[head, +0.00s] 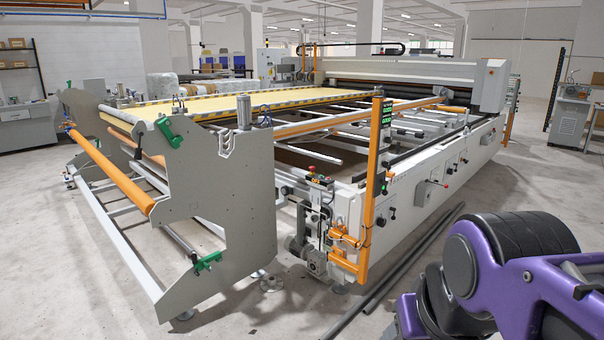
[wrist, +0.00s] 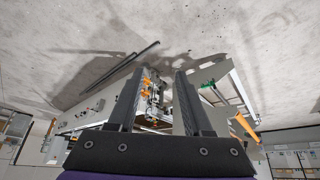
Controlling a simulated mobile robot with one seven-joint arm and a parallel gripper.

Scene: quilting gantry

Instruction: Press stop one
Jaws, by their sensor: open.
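The quilting gantry (head: 425,180) is a long white and grey machine across the middle of the head view. A small control box with a red button (head: 321,178) sits at its near corner; which control is stop one, I cannot tell. My gripper (wrist: 156,73) shows in the wrist view with two dark fingers apart and nothing between them. It points toward the machine's near corner, which appears upside down and at a distance. No button can be made out clearly there. The gripper is not in the head view.
An orange post (head: 373,180) with a green display stands at the machine's near corner. A grey end plate (head: 235,200) and an orange roller (head: 115,170) are left of it. Long grey pipes (head: 400,275) lie on the floor beside the machine. The floor at front left is clear.

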